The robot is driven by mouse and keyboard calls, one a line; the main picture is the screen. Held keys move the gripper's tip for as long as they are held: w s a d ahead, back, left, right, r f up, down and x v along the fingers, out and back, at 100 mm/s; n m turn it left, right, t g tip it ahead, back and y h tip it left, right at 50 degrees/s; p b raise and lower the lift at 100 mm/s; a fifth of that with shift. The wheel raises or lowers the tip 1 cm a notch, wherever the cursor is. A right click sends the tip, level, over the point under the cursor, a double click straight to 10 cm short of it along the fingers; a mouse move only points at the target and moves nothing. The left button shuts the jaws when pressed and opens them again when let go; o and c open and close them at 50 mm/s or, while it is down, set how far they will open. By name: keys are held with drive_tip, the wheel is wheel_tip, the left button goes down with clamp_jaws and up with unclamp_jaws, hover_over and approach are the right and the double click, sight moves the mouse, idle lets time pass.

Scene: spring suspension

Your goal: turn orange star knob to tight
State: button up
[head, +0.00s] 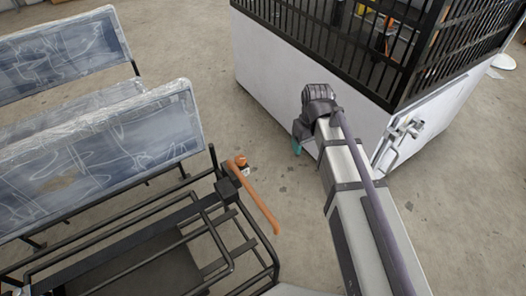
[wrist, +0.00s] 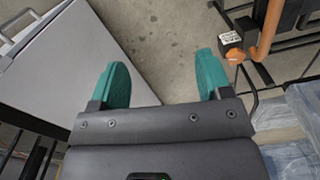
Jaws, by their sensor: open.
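The orange star knob (head: 241,161) sits on a black block at the corner of a black tube frame, next to an orange bar. In the wrist view the knob (wrist: 235,56) is at the upper right, just beyond the right teal fingertip. My gripper (head: 298,143) hangs to the right of the knob in the head view, apart from it, with only a little teal showing. Nothing is held.
The orange bar (head: 259,202) slopes down from beside the knob. Plastic-wrapped seats (head: 110,145) stand at the left. A white cabinet (head: 285,75) with black bars on top stands behind my arm. Bare concrete floor lies between the cabinet and the frame.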

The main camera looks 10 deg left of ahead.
drive_tip(key=a+f+n+b, duration=0.2)
drive_tip(key=a+f, duration=0.1)
drive_tip(key=a, duration=0.4)
drive_tip(key=n+b, duration=0.3)
drive_tip(key=n, duration=2)
hover_over(240, 159)
wheel_tip(240, 159, down, 3)
wheel_tip(240, 159, down, 11)
drive_tip(key=b, duration=1.1)
drive_tip(key=shift+w+f, duration=0.1)
drive_tip(key=shift+f, duration=0.1)
drive_tip(key=shift+r, duration=0.1)
drive_tip(key=shift+r, duration=0.1)
drive_tip(key=shift+c, duration=0.4)
